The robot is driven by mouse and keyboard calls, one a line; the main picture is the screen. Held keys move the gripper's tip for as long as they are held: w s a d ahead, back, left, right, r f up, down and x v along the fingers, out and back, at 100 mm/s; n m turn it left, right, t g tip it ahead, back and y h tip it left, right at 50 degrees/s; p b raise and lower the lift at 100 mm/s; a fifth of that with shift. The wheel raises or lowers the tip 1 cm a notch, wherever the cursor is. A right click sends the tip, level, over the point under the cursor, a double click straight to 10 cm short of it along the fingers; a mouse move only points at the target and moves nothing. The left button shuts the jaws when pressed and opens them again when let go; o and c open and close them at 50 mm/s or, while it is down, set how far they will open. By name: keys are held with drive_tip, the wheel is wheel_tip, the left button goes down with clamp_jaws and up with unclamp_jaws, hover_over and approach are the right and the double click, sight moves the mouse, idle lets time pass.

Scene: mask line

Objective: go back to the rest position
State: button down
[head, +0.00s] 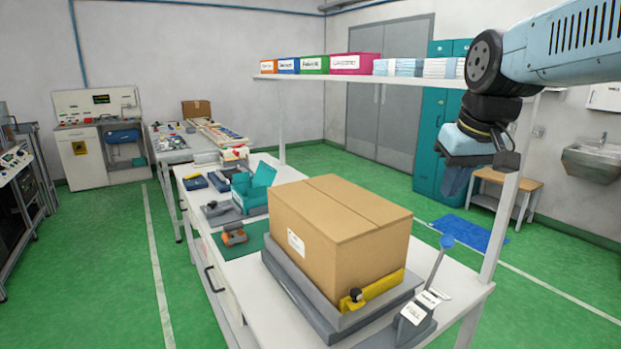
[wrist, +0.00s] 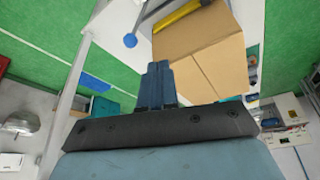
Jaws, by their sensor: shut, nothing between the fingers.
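My gripper (head: 458,181) hangs at the upper right of the head view, at the end of my raised arm, pointing down. In the wrist view its fingers (wrist: 158,72) are together with nothing between them. It is apart from everything around it. Below and to its left, a closed cardboard box (head: 338,235) sits in a grey tray fixture (head: 295,290) on the white workbench (head: 262,335). The box also shows in the wrist view (wrist: 200,50).
A lever (head: 440,258) with a label stands at the bench's front right. A white post (head: 500,225) carries a shelf of coloured bins (head: 355,63) near my arm. A teal device (head: 253,187) sits behind the box. Green floor is clear on the left.

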drive_tip(key=s+a+f+m+t, duration=0.1)
drive_tip(key=s+f, duration=0.5)
drive_tip(key=s, duration=0.2)
drive_tip(key=shift+s+a+m, duration=0.15)
drive_tip(key=shift+s+m, duration=0.1)
drive_tip(key=shift+m, duration=0.05)
idle(0.5)
